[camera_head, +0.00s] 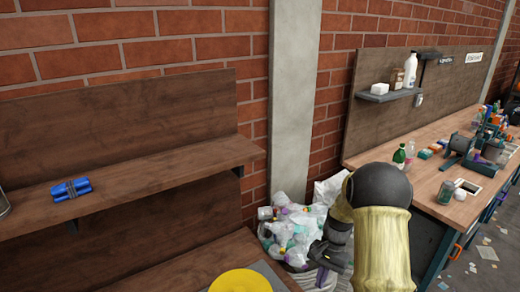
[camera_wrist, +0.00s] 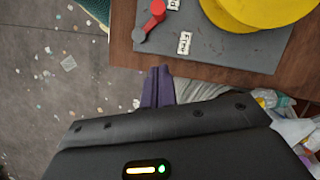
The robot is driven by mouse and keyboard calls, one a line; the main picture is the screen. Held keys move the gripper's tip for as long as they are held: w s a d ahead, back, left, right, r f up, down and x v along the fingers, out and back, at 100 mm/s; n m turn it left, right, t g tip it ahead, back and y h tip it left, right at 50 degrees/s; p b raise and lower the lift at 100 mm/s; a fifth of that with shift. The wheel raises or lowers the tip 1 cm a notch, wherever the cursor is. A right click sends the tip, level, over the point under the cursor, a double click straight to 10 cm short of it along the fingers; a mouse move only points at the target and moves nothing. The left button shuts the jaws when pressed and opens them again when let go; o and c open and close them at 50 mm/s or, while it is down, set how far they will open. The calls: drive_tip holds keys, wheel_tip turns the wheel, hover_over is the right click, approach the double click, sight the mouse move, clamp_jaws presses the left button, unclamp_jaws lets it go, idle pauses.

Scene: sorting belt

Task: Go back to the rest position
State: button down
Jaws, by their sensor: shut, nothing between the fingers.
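My gripper (camera_wrist: 158,75) shows in the wrist view as two purple fingers pressed together, with nothing between them. The fingertips are beside the edge of a brown wooden table (camera_wrist: 120,58), over the grey floor. In the head view my gripper is low and right of centre, partly behind my own yellow-sleeved arm, in front of a heap of clear bags and bottles. Its fingertips are hard to make out there.
A yellow disc (camera_head: 240,281) lies on a grey plate (camera_wrist: 200,60) on the table. A red lever (camera_wrist: 155,14) is on that plate. A blue bundle (camera_head: 71,189) lies on the left shelf (camera_head: 150,178). A cluttered workbench (camera_head: 440,185) stands right. Bagged bottles (camera_head: 290,232) fill the gap.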

drive_tip(key=s+a+r+n+t+h, duration=0.1)
drive_tip(key=s+a+r+n+t, duration=0.1)
drive_tip(key=s+r, duration=0.4)
drive_tip(key=s+a+r+n+t+h, duration=0.1)
drive_tip(key=s+a+r+n+t, duration=0.2)
drive_tip(key=s, duration=0.6)
wheel_tip(320, 180, up, 3)
drive_tip(key=n, duration=0.2)
drive_tip(key=shift+a+n+t+h, duration=0.3)
drive_tip(key=shift+a+n, duration=0.1)
drive_tip(key=shift+s+r, duration=0.1)
